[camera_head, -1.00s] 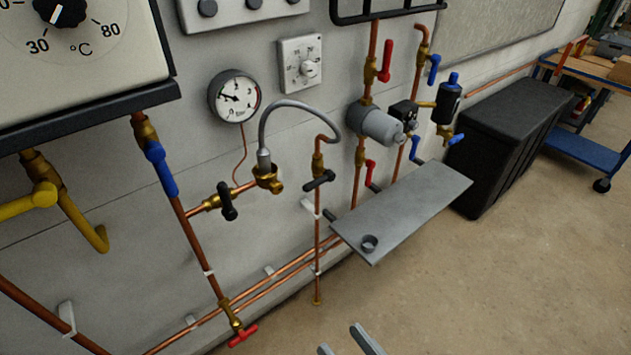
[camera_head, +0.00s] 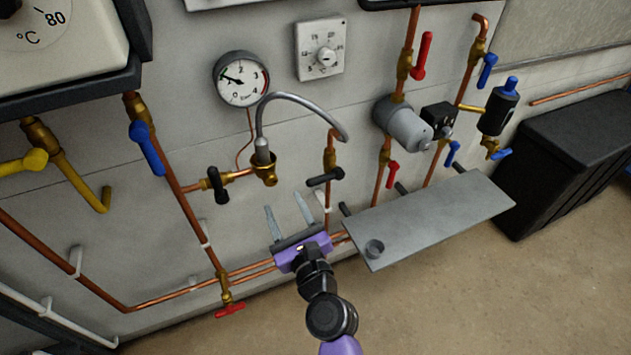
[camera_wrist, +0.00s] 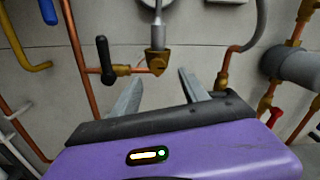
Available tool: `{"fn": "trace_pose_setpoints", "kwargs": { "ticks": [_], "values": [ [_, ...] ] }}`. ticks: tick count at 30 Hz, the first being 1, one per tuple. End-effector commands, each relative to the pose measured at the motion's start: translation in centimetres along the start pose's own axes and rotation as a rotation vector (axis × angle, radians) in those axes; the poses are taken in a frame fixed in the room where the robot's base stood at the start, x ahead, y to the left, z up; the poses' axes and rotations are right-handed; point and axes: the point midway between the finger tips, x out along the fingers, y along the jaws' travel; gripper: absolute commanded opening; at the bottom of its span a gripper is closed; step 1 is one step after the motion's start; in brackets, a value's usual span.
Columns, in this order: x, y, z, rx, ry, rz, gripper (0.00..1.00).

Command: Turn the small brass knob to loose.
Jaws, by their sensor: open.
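A small round brass knob-like end (camera_head: 270,179) shows on the brass fitting (camera_head: 264,161) where the grey braided hose ends. In the wrist view the brass end (camera_wrist: 157,65) lies just beyond and above the fingertips. I cannot see a loose or tight marking on it. My gripper (camera_head: 285,201) is open and empty, below the fitting and apart from it, with its fingers pointing up toward the wall. It also shows in the wrist view (camera_wrist: 160,75), its two grey fingers spread below the fitting.
A black lever (camera_head: 216,185) stands left of the fitting, and another black lever (camera_head: 325,177) to its right. The grey hose (camera_head: 300,97) arches above. A red-handled valve (camera_head: 229,310) sits low.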

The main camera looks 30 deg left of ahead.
Motion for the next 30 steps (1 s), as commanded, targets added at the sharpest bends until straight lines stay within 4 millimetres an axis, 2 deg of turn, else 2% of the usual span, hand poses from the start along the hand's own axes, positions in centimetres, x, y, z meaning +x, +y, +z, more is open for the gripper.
{"fn": "trace_pose_setpoints", "kwargs": {
  "ticks": [3, 7, 11, 24, 30],
  "values": [
    [0.0, 0.7, -0.2, 0.161, 0.003, 0.024, 0.52],
    [0.1, 0.8, -0.2, 0.233, 0.005, 0.029, 0.52],
    [0.8, 0.8, -0.2, 0.245, 0.004, 0.028, 0.52],
    [6.7, 1.0, -0.3, 0.240, 0.004, 0.026, 0.52],
    [7.7, 0.9, -0.2, 0.239, 0.004, 0.026, 0.52]
  ]
}}
